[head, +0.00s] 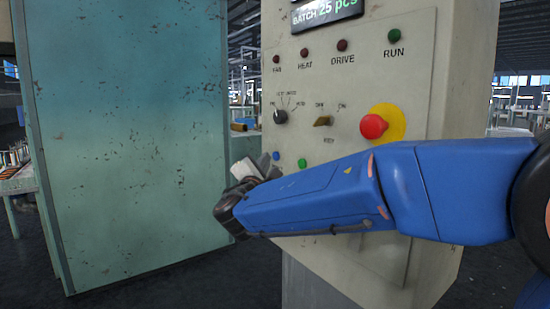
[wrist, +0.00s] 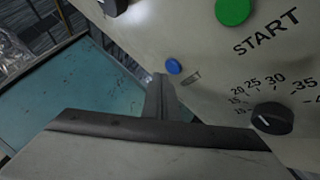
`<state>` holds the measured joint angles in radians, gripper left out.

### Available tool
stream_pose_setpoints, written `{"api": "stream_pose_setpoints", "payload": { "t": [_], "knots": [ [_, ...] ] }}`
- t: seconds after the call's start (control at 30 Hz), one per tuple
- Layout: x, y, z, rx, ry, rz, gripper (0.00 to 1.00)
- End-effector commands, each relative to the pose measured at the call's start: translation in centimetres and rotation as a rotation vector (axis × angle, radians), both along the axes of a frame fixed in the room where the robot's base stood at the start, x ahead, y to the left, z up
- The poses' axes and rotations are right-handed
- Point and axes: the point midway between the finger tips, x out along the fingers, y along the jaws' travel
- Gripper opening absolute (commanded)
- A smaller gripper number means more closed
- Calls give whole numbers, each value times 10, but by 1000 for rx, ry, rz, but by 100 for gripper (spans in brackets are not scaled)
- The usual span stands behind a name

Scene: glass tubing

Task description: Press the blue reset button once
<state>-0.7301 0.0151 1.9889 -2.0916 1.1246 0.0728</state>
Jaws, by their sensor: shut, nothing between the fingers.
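The blue reset button (wrist: 173,66) is a small round button on the beige control panel (head: 350,75). It also shows in the head view (head: 276,155), just right of my gripper (head: 262,163). In the wrist view my gripper (wrist: 161,82) is shut and empty, its narrow fingertips pointing at the panel just below and left of the blue button. The button's face is not covered in the wrist view. I cannot tell how much depth lies between the fingertips and the panel.
A green START button (wrist: 233,11) and a black dial (wrist: 272,118) sit close to the blue button. A red mushroom button (head: 374,126) on a yellow disc is higher up, right. A worn teal cabinet (head: 130,130) stands left of the panel. My blue arm hides the lower panel.

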Motion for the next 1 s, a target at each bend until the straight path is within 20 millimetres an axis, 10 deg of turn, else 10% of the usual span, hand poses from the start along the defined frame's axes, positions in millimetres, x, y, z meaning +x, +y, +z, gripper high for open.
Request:
{"api": "stream_pose_setpoints", "payload": {
  "t": [1.0],
  "knots": [
    [-28,42,0,-1,0,0,0]
  ]
}}
